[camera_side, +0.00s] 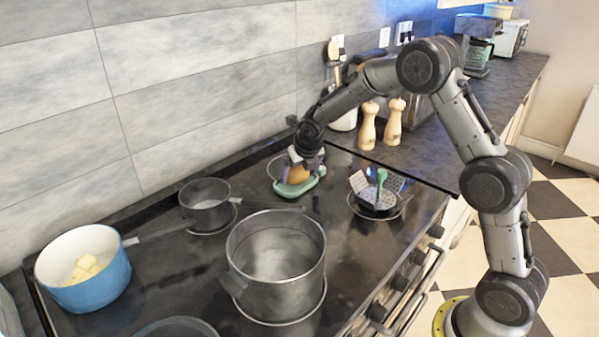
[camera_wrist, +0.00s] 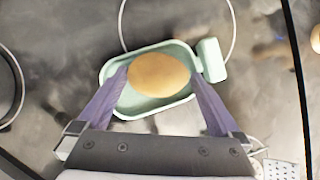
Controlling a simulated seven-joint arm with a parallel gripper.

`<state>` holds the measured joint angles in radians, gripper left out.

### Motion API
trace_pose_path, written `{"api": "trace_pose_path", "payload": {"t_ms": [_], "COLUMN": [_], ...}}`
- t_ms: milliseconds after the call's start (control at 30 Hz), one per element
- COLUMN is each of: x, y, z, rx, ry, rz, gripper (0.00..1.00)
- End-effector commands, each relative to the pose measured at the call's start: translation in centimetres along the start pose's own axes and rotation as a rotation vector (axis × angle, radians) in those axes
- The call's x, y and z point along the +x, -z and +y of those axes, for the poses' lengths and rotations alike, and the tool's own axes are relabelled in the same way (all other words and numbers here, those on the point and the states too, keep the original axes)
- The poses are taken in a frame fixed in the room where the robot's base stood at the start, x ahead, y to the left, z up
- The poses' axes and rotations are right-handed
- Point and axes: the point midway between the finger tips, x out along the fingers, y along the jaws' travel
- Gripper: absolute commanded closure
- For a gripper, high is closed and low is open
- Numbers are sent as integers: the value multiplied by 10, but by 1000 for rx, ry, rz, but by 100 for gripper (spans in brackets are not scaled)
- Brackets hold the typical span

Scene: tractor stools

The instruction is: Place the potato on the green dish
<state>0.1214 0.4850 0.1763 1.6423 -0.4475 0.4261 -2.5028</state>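The potato (camera_wrist: 159,74) is tan and oval. It lies within the outline of the pale green dish (camera_wrist: 150,114) in the wrist view, and low over or in it in the side view; I cannot tell whether it touches the bottom. In the side view the potato (camera_side: 298,175) is partly hidden by my gripper (camera_side: 308,160), which reaches down from above. The dish (camera_side: 290,190) sits on the black stove top near the back wall. In the wrist view my gripper (camera_wrist: 160,76) has one purple finger close against each end of the potato, with no clear gap.
A large steel pot (camera_side: 277,295) and a small saucepan (camera_side: 205,205) stand to the left. A blue pot (camera_side: 95,292) holds yellow chunks. A metal steamer basket (camera_side: 377,197) with a green handle stands right of the dish. Wooden mills (camera_side: 368,127) stand behind it.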

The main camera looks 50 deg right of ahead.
Motion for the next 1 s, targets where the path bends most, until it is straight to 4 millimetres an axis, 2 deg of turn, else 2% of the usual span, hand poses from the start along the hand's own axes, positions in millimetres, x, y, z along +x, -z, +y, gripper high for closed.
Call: {"api": "trace_pose_path", "payload": {"t_ms": [267,367,700,900,1000], "x": [-7,-21,-90,-116,-122], "y": [-3,-3,-3,-2,-2], "z": [0,0,0,0,0], "rx": [0,0,0,0,0], "ry": [-1,-1,-1,0,0], "rz": [-3,-3,-3,-1,1], "gripper": [0,0,0,0,0]}}
